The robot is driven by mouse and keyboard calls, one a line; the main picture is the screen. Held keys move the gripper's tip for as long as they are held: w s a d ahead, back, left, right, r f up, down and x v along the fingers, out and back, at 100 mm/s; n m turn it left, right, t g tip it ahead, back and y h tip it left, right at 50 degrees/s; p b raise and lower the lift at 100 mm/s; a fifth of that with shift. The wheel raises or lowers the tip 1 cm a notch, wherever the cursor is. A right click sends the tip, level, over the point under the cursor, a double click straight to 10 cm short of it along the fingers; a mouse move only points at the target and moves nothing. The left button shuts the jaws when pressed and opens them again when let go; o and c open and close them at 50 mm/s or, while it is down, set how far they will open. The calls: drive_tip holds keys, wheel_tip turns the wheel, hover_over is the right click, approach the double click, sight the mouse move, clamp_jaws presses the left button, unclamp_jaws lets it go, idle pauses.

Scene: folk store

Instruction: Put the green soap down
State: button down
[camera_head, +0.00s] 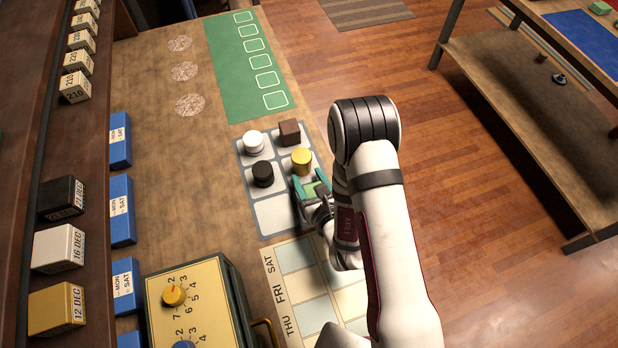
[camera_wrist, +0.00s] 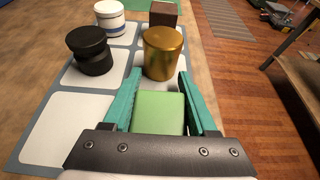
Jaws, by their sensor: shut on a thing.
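The green soap (camera_wrist: 160,113) is a light green block between the teal fingers of my gripper (camera_wrist: 158,105) in the wrist view. My gripper is shut on it. In the head view the soap (camera_head: 314,187) shows small between the fingers of my gripper (camera_head: 312,186), over the right side of the grey tray mat with pale squares (camera_head: 270,218). The mat also shows in the wrist view (camera_wrist: 62,122). The soap is just on the near side of a gold cylinder (camera_head: 301,161). Whether the soap touches the mat is hidden.
A black spool-shaped piece (camera_head: 263,174), a white jar (camera_head: 253,142) and a brown cube (camera_head: 289,132) stand on other squares. The near left square is empty. A calendar sheet (camera_head: 298,256) and a yellow box with dials (camera_head: 190,300) lie nearer. A green mat (camera_head: 236,88) lies beyond.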

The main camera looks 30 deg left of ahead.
drive_tip(key=shift+f, duration=0.1)
drive_tip(key=shift+c, duration=1)
unclamp_jaws()
drive_tip(key=v, duration=0.5)
drive_tip(key=shift+s+d+r, duration=0.15)
drive_tip(key=shift+s+r, duration=0.05)
